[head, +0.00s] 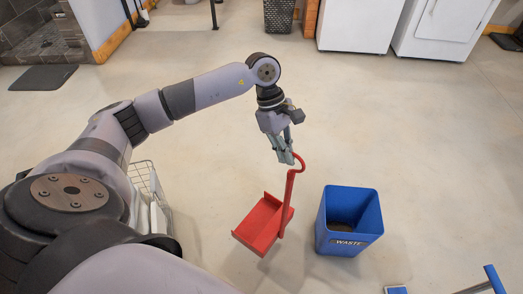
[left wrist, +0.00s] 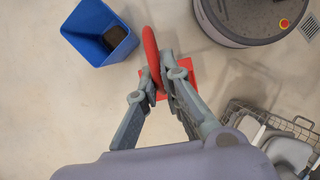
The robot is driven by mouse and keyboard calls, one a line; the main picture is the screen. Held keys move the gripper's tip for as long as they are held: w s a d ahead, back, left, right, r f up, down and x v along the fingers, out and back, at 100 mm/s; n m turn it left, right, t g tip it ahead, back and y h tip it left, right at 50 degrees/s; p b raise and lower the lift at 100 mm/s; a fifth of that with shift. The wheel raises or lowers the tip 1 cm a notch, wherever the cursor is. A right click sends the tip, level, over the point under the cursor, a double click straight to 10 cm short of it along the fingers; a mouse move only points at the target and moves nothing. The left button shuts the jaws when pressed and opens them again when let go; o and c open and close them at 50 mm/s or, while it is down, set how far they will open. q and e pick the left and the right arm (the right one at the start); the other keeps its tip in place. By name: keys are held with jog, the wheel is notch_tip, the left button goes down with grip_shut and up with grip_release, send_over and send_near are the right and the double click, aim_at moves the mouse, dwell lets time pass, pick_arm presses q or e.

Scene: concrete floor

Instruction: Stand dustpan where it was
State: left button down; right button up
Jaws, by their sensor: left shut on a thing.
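The red dustpan (head: 258,226) hangs upright below my left gripper (head: 287,157), with its long handle up and its pan low. My left gripper is shut on the looped top of the handle. In the left wrist view the red loop (left wrist: 152,50) lies between the fingers (left wrist: 163,78), and part of the red pan (left wrist: 187,76) shows behind them. I cannot tell whether the pan touches the floor. My right gripper is not in view.
A blue waste bin (head: 350,206) stands just right of the dustpan. A wire basket (head: 145,172) with pale contents is at left, partly behind my arm. Blue items (head: 492,279) show at the bottom right. White appliances (head: 357,25) stand at the back. Floor beyond the dustpan is clear.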

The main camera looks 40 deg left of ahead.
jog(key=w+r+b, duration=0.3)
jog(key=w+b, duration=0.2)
jog(key=b, duration=0.4)
pick_arm(q)
jog(key=w+a+f+n+t+b, duration=0.1)
jog(key=a+f+n, duration=0.4)
jog(key=f, duration=0.5)
jog(key=w+a+f+n+t+y+b, duration=0.1)
jog(key=a+f+n, duration=0.4)
jog(key=f, duration=0.6)
jog(key=shift+w+n+t+y+b, duration=0.3)
jog(key=shift+w+n+t+b, duration=0.35)
jog(key=shift+t+b, duration=0.5)
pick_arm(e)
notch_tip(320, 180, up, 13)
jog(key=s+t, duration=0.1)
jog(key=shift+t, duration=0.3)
pick_arm(q)
jog(key=shift+a, duration=0.1)
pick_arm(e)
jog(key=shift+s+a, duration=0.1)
